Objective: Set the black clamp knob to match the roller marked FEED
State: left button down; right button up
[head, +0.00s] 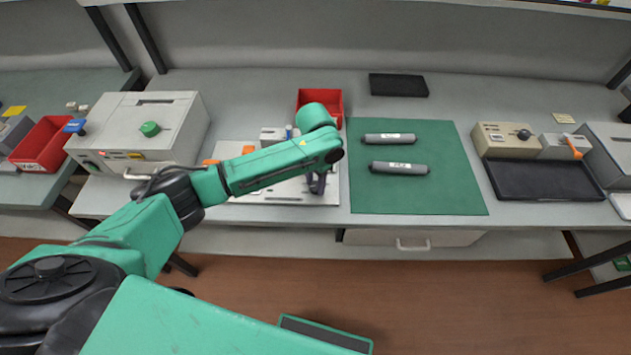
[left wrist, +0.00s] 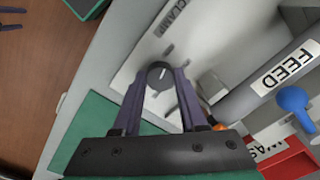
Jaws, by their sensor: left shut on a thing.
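The black clamp knob (left wrist: 160,76) shows in the left wrist view, on a pale plate (left wrist: 205,45) beside the printed word CLAMP. A short light pointer line marks its top. My left gripper (left wrist: 160,82) is shut on the knob, a dark finger on each side. In the head view the same gripper (head: 317,184) is low over the plate, and my arm hides the knob. A grey roller (left wrist: 240,100) with a white FEED label lies to the right of the knob in the wrist view. My right gripper is not in view.
A blue knob (left wrist: 292,98) stands near the FEED roller. Two grey rollers (head: 372,138) (head: 382,166) lie on the green mat (head: 430,195); their labels are too small to read. A red bin (head: 336,95) is behind the plate. A grey machine (head: 180,110) stands left.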

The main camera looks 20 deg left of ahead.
pick_arm(q)
jog(key=shift+r+m+p, duration=0.2)
jog(key=shift+m+p, duration=0.75)
jog(key=shift+m, duration=0.15)
jog(key=shift+m+p, duration=0.6)
jog(key=shift+m, duration=0.2)
jog(key=m+p, duration=0.1)
jog(key=m, duration=0.1)
jog(key=shift+m, duration=0.4)
jog(key=m+p, duration=0.1)
jog(key=m, duration=0.1)
jog(key=shift+m, duration=0.3)
jog(key=m+p, duration=0.1)
jog(key=m, duration=0.1)
jog(key=shift+w+m, duration=0.1)
jog(key=shift+m, duration=0.3)
jog(key=m, duration=0.3)
jog(key=shift+f+m, duration=0.1)
jog(key=shift+m, duration=0.2)
jog(key=m, duration=0.6)
jog(key=shift+p, duration=0.3)
